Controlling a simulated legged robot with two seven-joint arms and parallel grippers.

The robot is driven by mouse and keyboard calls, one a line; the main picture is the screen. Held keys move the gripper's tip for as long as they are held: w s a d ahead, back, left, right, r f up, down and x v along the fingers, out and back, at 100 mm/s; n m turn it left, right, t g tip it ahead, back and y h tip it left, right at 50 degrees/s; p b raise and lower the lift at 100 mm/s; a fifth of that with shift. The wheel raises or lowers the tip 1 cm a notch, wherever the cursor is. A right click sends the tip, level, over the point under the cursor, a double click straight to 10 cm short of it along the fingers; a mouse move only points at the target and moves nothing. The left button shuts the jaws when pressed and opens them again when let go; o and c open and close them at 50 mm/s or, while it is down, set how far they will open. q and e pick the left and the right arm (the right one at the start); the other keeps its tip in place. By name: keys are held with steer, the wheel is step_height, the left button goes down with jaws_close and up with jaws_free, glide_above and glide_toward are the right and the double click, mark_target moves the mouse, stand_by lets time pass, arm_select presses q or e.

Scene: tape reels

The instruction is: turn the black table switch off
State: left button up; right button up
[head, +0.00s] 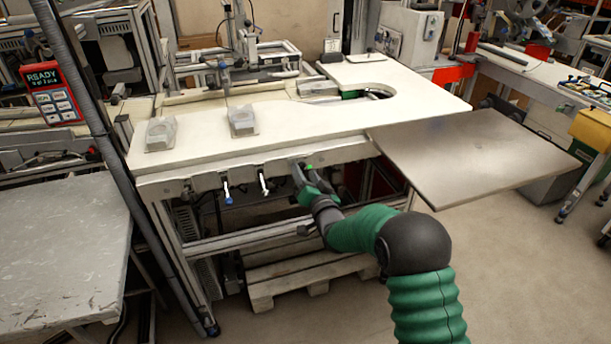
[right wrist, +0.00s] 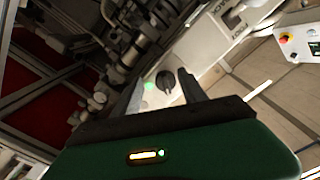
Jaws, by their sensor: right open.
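The black table switch (right wrist: 166,84) is a small dark knob on a pale panel in the right wrist view. A lit green lamp (right wrist: 149,86) sits just left of it; a green spot (head: 309,167) shows at the table's front edge in the head view. My right gripper (head: 302,172) is at that front edge, its arm coming from the lower right. In the right wrist view its two fingers (right wrist: 161,78) are apart, with the knob between them; I cannot tell whether they touch it. In the head view the gripper hides the knob. My left gripper is out of view.
The white table (head: 300,122) has two clear-covered blocks on its left. A blue-tipped lever (head: 227,192) and a white-tipped lever (head: 264,182) hang from the front rail left of my gripper. A grey side plate (head: 470,155) juts out right. A pallet (head: 310,275) lies below.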

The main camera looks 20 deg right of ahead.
steer(key=shift+a+r, duration=0.1)
steer(key=shift+a, duration=0.25)
steer(key=shift+c, duration=0.9)
steer(key=shift+a, duration=0.15)
steer(key=shift+c, duration=2.5)
jaws_close()
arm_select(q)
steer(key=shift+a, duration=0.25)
arm_select(e)
steer(key=shift+d, duration=0.2)
